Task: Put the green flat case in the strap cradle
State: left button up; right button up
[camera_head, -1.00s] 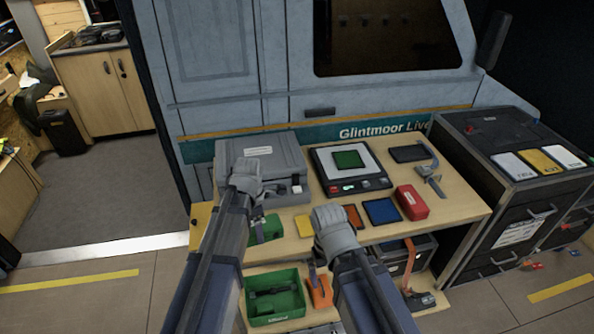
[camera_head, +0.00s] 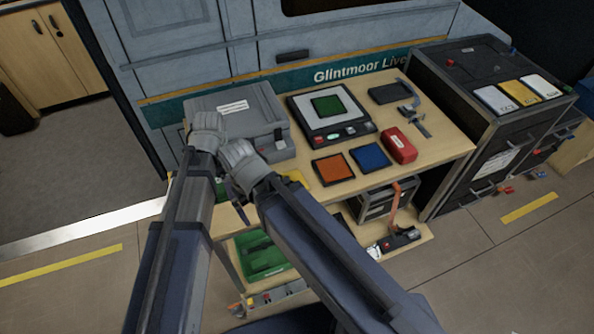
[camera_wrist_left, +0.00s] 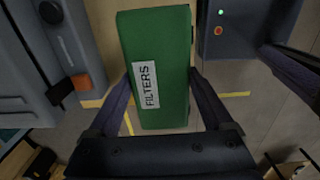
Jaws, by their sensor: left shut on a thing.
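The green flat case (camera_wrist_left: 160,45), labelled FILTERS, fills the middle of the left wrist view. My left gripper (camera_wrist_left: 160,88) is shut on it, one finger against each side. In the head view the arms mostly hide the case, by the table's front left. My right gripper (camera_head: 236,188) is close beside the left one at the table's front edge; its fingers are mostly hidden, so its opening does not show. An orange strap (camera_head: 395,205) hangs by a dark frame (camera_head: 372,205) under the table; I cannot tell if this is the strap cradle.
A grey case (camera_head: 235,103) stands at the table's back left. A device with a green pad (camera_head: 327,106), a red case (camera_head: 400,146), orange (camera_head: 332,169) and blue (camera_head: 370,158) squares lie on the table. A green bin (camera_head: 262,262) is below. A dark cabinet (camera_head: 480,130) stands right.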

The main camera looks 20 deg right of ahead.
pick_arm(q)
notch_tip(320, 180, down, 10)
jog(key=b, duration=1)
jog(key=shift+f, duration=0.1)
jog(key=shift+f, duration=0.15)
jog(key=o, duration=1.6)
jog(key=shift+c, duration=0.2)
jog(key=shift+r, duration=0.25)
notch_tip(320, 180, up, 12)
jog(key=p, duration=1.2)
